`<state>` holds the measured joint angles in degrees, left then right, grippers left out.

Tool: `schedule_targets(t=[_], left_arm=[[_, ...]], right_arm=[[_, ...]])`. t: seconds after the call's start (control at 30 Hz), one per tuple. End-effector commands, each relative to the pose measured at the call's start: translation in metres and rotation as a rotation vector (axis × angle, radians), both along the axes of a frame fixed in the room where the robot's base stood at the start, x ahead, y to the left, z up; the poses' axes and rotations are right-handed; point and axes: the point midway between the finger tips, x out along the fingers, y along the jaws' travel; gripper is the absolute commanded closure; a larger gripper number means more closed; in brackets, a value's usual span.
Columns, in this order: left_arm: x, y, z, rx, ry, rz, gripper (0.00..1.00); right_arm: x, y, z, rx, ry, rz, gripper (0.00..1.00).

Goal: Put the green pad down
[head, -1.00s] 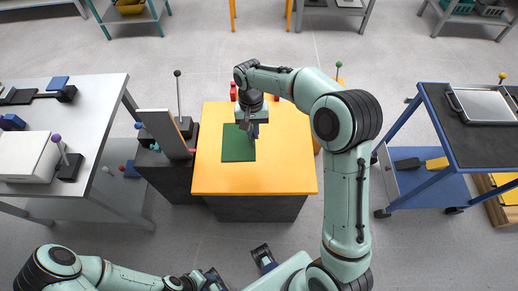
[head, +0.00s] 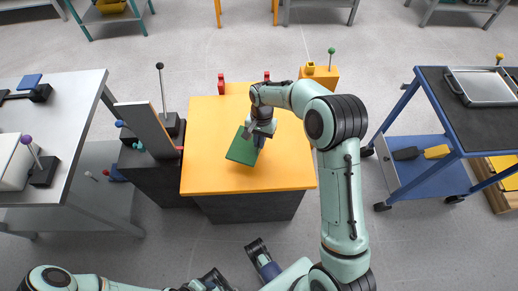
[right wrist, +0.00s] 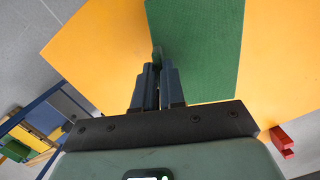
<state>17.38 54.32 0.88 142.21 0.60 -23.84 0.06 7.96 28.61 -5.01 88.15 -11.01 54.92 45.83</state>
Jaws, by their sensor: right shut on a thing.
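The green pad (head: 240,149) is a flat rectangle over the yellow top of the table (head: 210,121). It sits askew to the table edges and looks tilted; whether it touches the top I cannot tell. My right gripper (head: 257,142) is shut on the pad's right edge. In the right wrist view the pad (right wrist: 203,45) runs away from the closed fingers (right wrist: 157,65), over the yellow top. My left gripper (head: 236,262) is at the bottom edge of the head view, its two fingers wide apart and empty.
Small red blocks (head: 221,84) stand at the table's back edge. On the left are a dark stand with a tilted panel (head: 145,130) and a grey bench (head: 75,90). A blue cart (head: 456,165) stands on the right. The front of the yellow top is clear.

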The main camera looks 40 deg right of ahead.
Motion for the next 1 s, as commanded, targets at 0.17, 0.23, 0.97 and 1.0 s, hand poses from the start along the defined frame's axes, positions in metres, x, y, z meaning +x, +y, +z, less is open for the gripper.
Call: schedule_targets(t=[0.17,0.23,0.97,1.0], left_arm=[[0.001,0.0,-0.001,0.0,-0.003,0.0,0.57],[0.001,0.0,-0.002,0.0,-0.004,0.0,0.57],[0.004,0.0,-0.007,0.002,-0.013,0.003,0.57],[0.004,0.0,-0.007,0.002,-0.013,0.003,0.57]], right_arm=[[0.0,0.0,-0.014,0.001,-0.001,0.001,1.0],[0.0,0.0,-0.019,0.0,0.001,0.001,1.0],[0.0,0.001,-0.058,0.0,0.0,0.002,0.65],[0.0,0.001,-0.058,0.0,0.0,0.002,0.65]])
